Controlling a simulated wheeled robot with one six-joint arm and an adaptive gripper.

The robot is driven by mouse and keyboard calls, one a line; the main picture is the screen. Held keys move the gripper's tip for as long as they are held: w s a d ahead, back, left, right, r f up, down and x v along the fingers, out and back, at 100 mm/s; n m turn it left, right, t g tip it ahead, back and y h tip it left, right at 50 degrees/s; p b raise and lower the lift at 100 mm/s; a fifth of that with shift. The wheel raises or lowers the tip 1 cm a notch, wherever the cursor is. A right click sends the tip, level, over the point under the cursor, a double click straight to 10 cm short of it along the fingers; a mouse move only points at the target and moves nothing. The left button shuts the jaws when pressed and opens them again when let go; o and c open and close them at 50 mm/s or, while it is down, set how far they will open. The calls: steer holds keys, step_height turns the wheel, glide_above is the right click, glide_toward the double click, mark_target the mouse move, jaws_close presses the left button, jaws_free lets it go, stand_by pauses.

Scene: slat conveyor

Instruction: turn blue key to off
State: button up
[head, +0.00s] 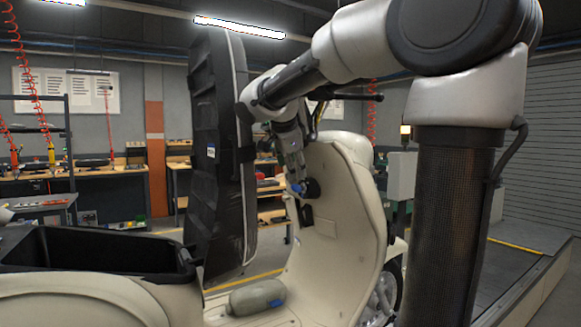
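A cream scooter (338,205) stands with its inner leg shield facing me. A small blue spot (297,187), which looks like the blue key, shows beside a round dark lock (312,188) on that shield. My gripper (297,180) reaches down from above, with its tip right at the blue key. It is small and partly blended with the key, so I cannot tell whether the fingers touch it or are closed on it. The angle of the key is too small to read.
The scooter's black seat (215,150) stands raised upright, close to the left of my arm. An open black storage tub (90,250) lies below it. A grey-green canister (257,297) rests on the footboard. Workbenches (110,185) stand behind.

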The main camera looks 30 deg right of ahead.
mark_target(294, 187)
steer(key=x, duration=0.8)
steer(key=shift+s, duration=0.1)
